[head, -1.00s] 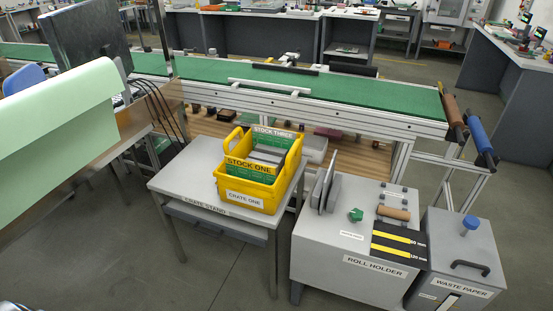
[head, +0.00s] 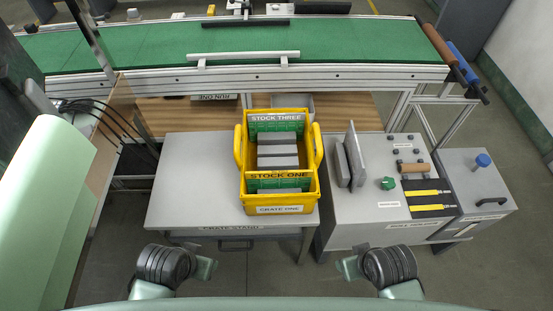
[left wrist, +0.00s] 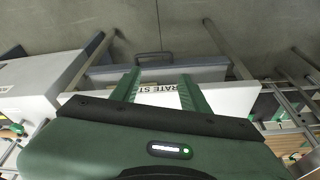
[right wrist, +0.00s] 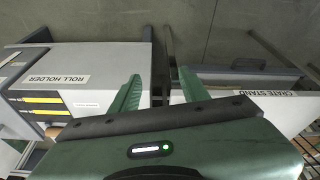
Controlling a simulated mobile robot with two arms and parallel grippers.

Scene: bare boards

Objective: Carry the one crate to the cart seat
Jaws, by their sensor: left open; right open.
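The yellow crate labelled CRATE ONE (head: 284,209) stands upright on the right part of the grey crate stand (head: 190,185). It holds grey blocks (head: 277,155) between green cards reading STOCK THREE (head: 275,122) and STOCK ONE (head: 278,182). Its two raised side handles face left and right. My left gripper (head: 212,268) is in front of the stand, left of the crate; its fingers (left wrist: 160,88) are apart and empty. My right gripper (head: 342,268) is in front, right of the crate; its fingers (right wrist: 157,90) are apart and empty. No cart seat can be made out.
Right of the stand is the roll holder cabinet (head: 345,235) with upright grey plates (head: 350,158) near the crate. A waste paper bin (head: 480,205) is beyond it. A green conveyor (head: 370,40) runs behind. A pale green sheet (head: 40,200) hangs at left.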

